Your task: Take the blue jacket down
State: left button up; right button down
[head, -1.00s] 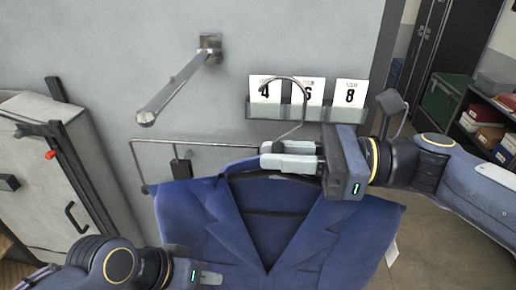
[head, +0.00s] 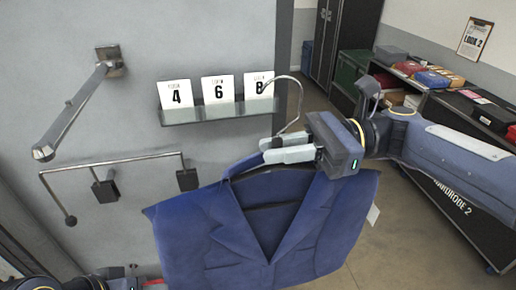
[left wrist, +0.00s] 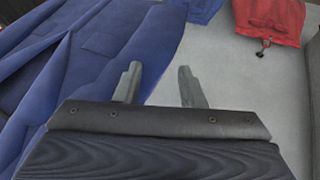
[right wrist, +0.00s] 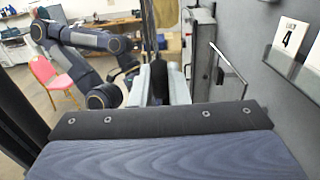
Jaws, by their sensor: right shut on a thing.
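The blue jacket (head: 240,235) hangs on a hanger whose metal hook (head: 295,105) rises free in the head view, clear of the wall arm. My right gripper (head: 268,152) is shut on the hanger just below the hook, above the collar. The right wrist view shows its fingers (right wrist: 160,80) close around a dark piece. My left gripper (left wrist: 157,85) is open and empty in the left wrist view, with blue cloth beside and beyond it. In the head view only part of my left arm shows at the bottom left.
A bare metal wall arm (head: 75,112) sticks out at left, above a thin rail (head: 110,162) with dark blocks. A shelf (head: 215,112) holds number cards. A shelving unit (head: 440,105) stands at right. Open floor (head: 400,240) lies between. A red garment (left wrist: 270,18) shows in the left wrist view.

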jog(key=v, duration=2.7)
jog(key=shift+w, duration=0.25)
